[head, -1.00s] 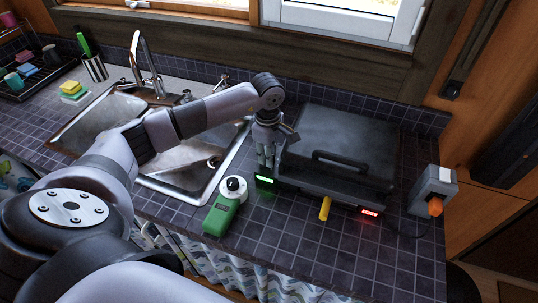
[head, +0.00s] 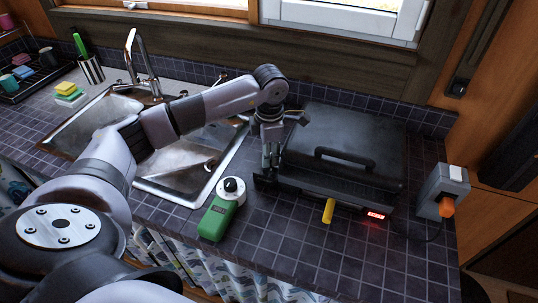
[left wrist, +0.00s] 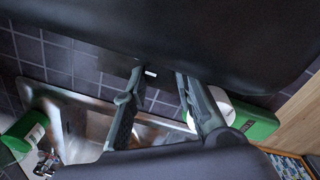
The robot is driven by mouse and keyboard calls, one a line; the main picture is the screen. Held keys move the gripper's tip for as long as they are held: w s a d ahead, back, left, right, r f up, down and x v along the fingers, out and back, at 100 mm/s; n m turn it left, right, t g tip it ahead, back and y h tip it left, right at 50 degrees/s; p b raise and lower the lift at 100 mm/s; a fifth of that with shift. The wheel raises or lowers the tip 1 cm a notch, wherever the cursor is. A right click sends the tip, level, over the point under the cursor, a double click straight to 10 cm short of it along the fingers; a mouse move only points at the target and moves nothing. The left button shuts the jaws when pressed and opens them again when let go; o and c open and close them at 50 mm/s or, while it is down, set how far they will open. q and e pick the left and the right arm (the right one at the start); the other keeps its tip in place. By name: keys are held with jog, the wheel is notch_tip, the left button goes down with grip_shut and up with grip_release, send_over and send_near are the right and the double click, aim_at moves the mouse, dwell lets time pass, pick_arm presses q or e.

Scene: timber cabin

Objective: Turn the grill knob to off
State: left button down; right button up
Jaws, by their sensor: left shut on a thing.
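The black grill (head: 345,135) stands on the tiled counter right of the sink, its lid down. My left gripper (head: 268,172) reaches down at its front left corner. In the left wrist view the gripper (left wrist: 158,76) has a finger on each side of a small dark part with a white mark, which looks like the grill knob (left wrist: 150,73), at the edge of the grill's dark body. The gripper is shut on it. The fingers mostly hide the knob in the head view, so its setting cannot be told. A red light (head: 376,215) glows at the grill's front right.
A yellow tab (head: 328,210) sticks out at the grill's front. A grey box with an orange part (head: 446,207) stands at the right.

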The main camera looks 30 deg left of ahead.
dwell(0.3)
pick_arm(q)
jog(key=c, duration=1.3)
grip_release()
notch_tip(320, 180, up, 10)
jog(key=shift+r, duration=0.1)
